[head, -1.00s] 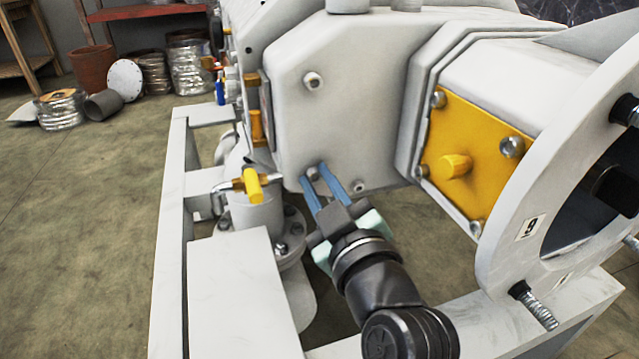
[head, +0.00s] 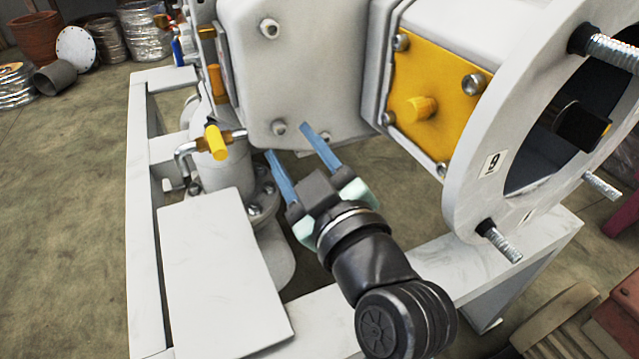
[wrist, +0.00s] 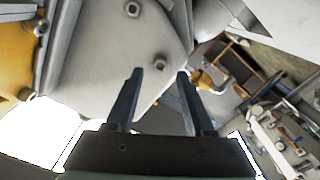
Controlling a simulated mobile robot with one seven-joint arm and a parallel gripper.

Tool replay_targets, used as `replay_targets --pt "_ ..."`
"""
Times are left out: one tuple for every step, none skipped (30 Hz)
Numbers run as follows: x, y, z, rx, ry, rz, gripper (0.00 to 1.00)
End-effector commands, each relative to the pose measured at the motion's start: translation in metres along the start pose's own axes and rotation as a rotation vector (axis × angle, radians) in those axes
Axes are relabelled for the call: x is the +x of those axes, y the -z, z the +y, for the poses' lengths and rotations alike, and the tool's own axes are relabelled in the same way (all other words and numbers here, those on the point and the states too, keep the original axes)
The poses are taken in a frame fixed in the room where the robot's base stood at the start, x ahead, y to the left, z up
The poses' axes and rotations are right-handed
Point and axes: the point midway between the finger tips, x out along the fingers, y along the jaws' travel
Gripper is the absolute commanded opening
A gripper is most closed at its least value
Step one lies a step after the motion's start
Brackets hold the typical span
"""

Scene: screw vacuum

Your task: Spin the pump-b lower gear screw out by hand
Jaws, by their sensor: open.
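The lower gear screw (head: 278,127) is a small grey hex-headed screw near the bottom left corner of the pale end cover (head: 310,75). It is in the cover. My gripper (head: 286,140) is open and empty, its two blue fingers spread apart just below and in front of this screw. In the wrist view the screw (wrist: 160,63) shows between the fingertips (wrist: 160,73) and slightly beyond them, with a clear space to each finger. I cannot tell how far the screw is turned out.
Another screw (head: 324,137) sits close to the right finger, and one (head: 269,28) higher up. A yellow-handled valve (head: 216,142) stands left of my gripper. A yellow plate (head: 430,100) and a large flange (head: 500,150) with studs are on the right. The white frame (head: 215,270) runs below.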

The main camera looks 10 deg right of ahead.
Motion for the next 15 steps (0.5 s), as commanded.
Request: replay_targets --pt "-0.013 -0.003 0.0 -0.001 -0.004 -0.003 0.53" --pt "-0.02 -0.003 0.0 -0.001 -0.004 -0.003 0.53" --pt "-0.029 -0.003 0.0 -0.001 -0.004 -0.003 0.53" --pt "-0.036 -0.003 0.0 -0.001 -0.005 -0.002 0.53" --pt "-0.043 -0.003 0.0 -0.002 -0.004 -0.004 0.53" --pt "-0.051 -0.003 0.0 -0.001 -0.004 -0.003 0.53" --pt "-0.057 -0.003 0.0 -0.002 -0.004 -0.003 0.53" --pt "-0.062 -0.003 0.0 -0.001 -0.004 -0.003 0.53" --pt "-0.069 -0.002 0.0 -0.003 -0.004 -0.003 0.53" --pt "-0.074 -0.002 -0.001 -0.002 -0.003 -0.003 0.53" --pt "-0.078 -0.002 0.0 -0.002 -0.003 -0.002 0.53" --pt "-0.082 -0.002 0.0 -0.002 -0.004 -0.002 0.53" --pt "-0.085 -0.002 0.0 -0.001 -0.003 -0.001 0.53" --pt "-0.088 -0.001 0.0 -0.002 -0.002 -0.001 0.53" --pt "-0.09 -0.001 0.0 -0.002 -0.001 -0.002 0.53"
